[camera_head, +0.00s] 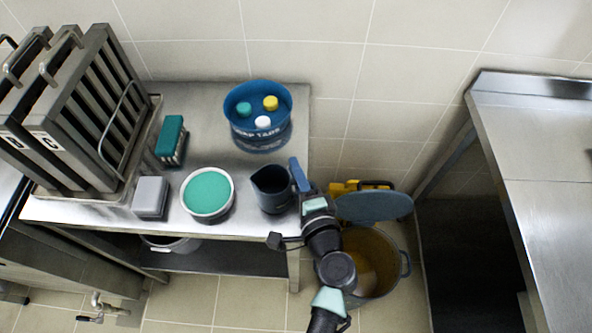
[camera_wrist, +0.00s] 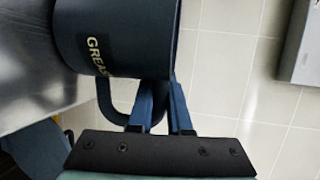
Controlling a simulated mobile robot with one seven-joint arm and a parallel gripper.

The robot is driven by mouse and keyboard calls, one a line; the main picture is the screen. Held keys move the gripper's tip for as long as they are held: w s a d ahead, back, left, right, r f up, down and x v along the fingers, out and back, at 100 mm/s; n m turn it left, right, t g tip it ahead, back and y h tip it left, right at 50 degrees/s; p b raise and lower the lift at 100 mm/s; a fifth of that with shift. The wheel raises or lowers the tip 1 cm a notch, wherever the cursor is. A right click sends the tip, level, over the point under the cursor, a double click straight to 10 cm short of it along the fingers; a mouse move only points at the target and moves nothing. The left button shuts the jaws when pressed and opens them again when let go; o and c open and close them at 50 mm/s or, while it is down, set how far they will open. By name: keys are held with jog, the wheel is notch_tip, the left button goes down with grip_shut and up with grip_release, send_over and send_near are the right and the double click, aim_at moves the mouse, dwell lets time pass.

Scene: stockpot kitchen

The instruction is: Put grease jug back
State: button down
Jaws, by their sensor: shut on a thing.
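The grease jug (camera_head: 268,197) is a dark blue pouring jug with a spout, at the right end of the steel table (camera_head: 225,160). In the wrist view the jug (camera_wrist: 120,40) fills the top and shows yellow "GREAS" lettering. My gripper (camera_head: 300,175) is at the jug's right side. In the wrist view the two blue fingers of my gripper (camera_wrist: 162,105) are closed on the jug's handle (camera_wrist: 112,108). The jug looks upright in the head view. I cannot tell whether its base touches the table.
A rack (camera_head: 70,110) fills the far left. A large pot (camera_head: 385,280) with raised lid (camera_head: 375,207) stands below my arm.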

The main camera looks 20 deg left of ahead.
jog(key=shift+f, duration=0.15)
jog(key=c, duration=0.9)
grip_release()
jog(key=shift+o, duration=0.2)
